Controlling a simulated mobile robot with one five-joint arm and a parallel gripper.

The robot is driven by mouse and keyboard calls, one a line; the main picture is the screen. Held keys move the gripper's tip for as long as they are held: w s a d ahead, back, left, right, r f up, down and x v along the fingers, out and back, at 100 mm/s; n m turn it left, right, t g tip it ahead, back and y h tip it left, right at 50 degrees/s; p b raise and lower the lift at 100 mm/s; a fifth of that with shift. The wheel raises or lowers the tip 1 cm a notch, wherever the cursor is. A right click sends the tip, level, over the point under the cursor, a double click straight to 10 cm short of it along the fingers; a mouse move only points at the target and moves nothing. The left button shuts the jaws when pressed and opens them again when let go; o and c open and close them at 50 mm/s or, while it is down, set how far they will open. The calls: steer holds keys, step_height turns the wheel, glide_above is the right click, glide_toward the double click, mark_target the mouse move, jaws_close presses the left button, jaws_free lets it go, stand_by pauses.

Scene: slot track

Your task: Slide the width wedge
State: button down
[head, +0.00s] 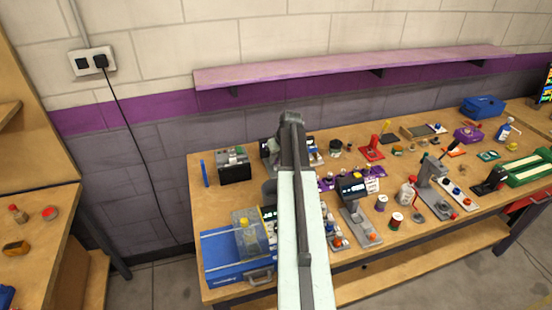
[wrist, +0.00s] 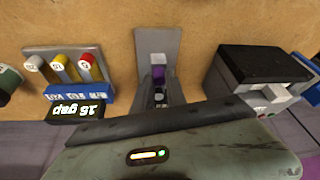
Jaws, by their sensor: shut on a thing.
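In the wrist view, a small purple and white piece (wrist: 158,72), which looks like the width wedge, stands on a narrow grey plate (wrist: 157,40). My gripper (wrist: 159,88) is right at this piece and appears shut on it. The grey-green housing with a small orange light fills the bottom of the view, and the finger contact is mostly hidden. A small display (wrist: 75,111) left of the plate shows "15 gap" upside down. In the head view, my arm hides the gripper and the piece.
In the wrist view, a black box (wrist: 262,66) stands close on the right and a blue block with several coloured knobs (wrist: 80,94) on the left. In the head view, the wooden bench (head: 217,212) is crowded with devices. A purple shelf (head: 300,69) is above.

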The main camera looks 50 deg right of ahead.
stand_by(0.3)
steer(key=shift+s+a, duration=0.3)
steer(key=shift+s, duration=0.25)
steer(key=shift+s+a, duration=0.3)
steer(key=shift+s, duration=0.25)
steer(key=shift+f, duration=0.1)
steer(key=c, duration=1.3)
jaws_free()
steer(key=shift+c, duration=0.2)
